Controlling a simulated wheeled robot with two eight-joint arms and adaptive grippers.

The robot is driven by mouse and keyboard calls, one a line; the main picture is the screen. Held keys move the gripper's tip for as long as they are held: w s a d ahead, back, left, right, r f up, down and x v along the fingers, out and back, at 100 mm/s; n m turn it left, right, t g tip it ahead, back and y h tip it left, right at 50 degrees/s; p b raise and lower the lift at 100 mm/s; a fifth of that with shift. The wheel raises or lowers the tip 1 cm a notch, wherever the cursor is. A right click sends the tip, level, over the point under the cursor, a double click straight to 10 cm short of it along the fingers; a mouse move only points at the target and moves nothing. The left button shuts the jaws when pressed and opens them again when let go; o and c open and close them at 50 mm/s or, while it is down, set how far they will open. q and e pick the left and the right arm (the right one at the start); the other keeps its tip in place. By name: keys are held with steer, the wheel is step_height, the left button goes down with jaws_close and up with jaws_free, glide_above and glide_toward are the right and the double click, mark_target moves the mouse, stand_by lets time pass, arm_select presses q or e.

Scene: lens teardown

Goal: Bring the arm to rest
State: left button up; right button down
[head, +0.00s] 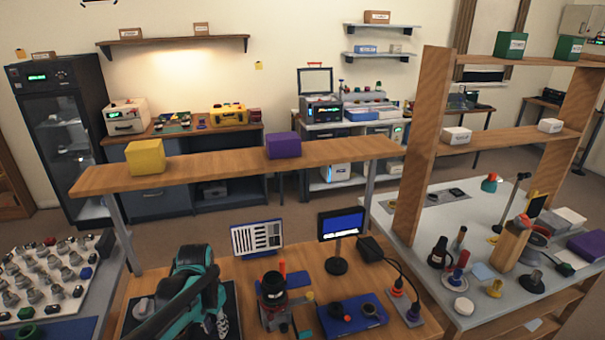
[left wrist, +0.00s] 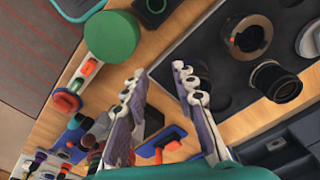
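My left arm (head: 195,275), teal and black, reaches over the front left of the wooden bench in the head view. Its gripper (head: 222,324) points down near the lower edge, partly hidden by the arm. In the left wrist view my left gripper (left wrist: 159,72) has its two fingers spread apart with nothing between them. It is above the bench, beside a dark tray (left wrist: 215,88). A black cylinder (left wrist: 276,82) and a dark ring with a coppery inside (left wrist: 247,36) sit in the tray. My right gripper is not in view.
A green round piece (left wrist: 112,37) lies by the tray. A black lens-like part on a stand (head: 272,287), a blue tray (head: 335,324), a monitor (head: 341,224) and a striped chart (head: 257,238) stand to the arm's right. A raised shelf (head: 215,163) spans behind.

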arm_select(q)
steer(key=s+d+r+n+t, duration=0.1)
steer(key=s+d+r+t, duration=0.1)
steer(key=s, duration=0.4)
steer(key=s+d+r+n+t, duration=0.2)
steer(key=s+d+r+t, duration=0.1)
steer(key=s+r+t, duration=0.2)
steer(key=s+r, duration=0.1)
steer(key=s, duration=0.1)
steer(key=shift+s+d, duration=0.25)
steer(key=shift+s, duration=0.05)
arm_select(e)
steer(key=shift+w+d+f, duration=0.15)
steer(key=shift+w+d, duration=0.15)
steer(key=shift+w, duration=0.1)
